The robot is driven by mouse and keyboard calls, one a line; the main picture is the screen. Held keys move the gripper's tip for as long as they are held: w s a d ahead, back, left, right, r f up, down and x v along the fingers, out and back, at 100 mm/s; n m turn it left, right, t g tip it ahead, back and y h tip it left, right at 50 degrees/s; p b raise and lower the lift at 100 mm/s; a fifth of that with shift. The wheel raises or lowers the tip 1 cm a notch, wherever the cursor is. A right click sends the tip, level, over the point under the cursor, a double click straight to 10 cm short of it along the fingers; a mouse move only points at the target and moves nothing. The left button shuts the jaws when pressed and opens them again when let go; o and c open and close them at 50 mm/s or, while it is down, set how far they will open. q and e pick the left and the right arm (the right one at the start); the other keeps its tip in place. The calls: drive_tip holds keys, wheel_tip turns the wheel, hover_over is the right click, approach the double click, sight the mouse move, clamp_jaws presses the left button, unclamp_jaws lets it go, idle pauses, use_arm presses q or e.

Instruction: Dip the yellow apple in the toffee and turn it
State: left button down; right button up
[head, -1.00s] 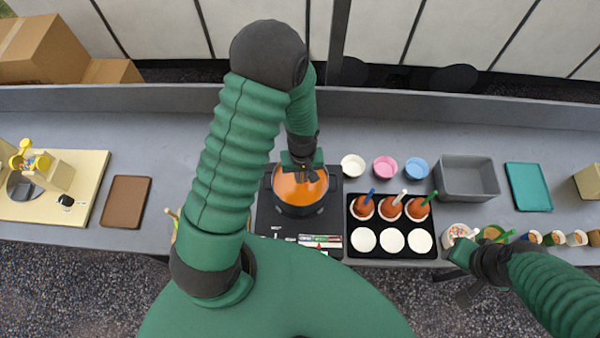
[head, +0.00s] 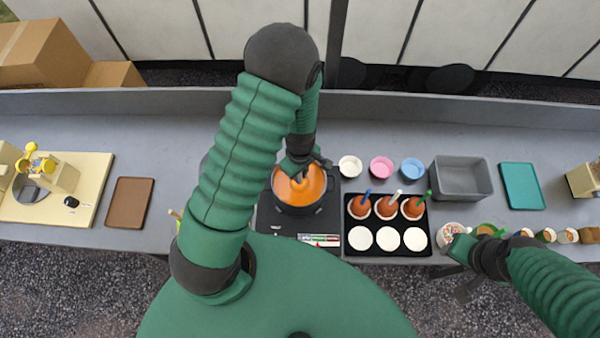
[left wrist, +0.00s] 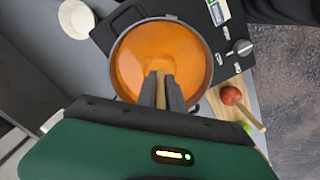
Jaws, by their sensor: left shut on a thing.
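The pot of orange toffee (head: 318,186) stands on a black hob (head: 270,222); the toffee also fills the pot in the left wrist view (left wrist: 190,50). My left gripper (head: 302,172) is over the pot, tilted. In the left wrist view its dark fingers (left wrist: 161,92) are shut on a pale wooden stick (left wrist: 160,88) that points down into the toffee. The yellow apple cannot be made out; the toffee and my gripper hide whatever is at the stick's lower end.
A black tray (head: 375,222) right of the hob holds several toffee-coated apples on coloured sticks and white discs. White, pink (head: 381,167) and blue cups stand behind it. A grey bin (head: 462,178) and teal mat (head: 522,186) lie further right. A brown board (head: 129,203) lies left.

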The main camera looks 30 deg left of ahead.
use_arm(q)
drive_tip(key=shift+r+p, duration=0.5)
drive_tip(key=shift+r, duration=0.35)
drive_tip(key=r+p, duration=0.2)
drive_tip(key=r, duration=0.1)
drive_tip(key=shift+a+p, duration=0.3)
drive_tip(key=shift+p, duration=0.05)
drive_tip(key=shift+d+r+p, duration=0.15)
drive_tip(key=shift+r+p, duration=0.6)
drive_tip(key=shift+r, duration=0.1)
drive_tip(key=shift+d, duration=0.1)
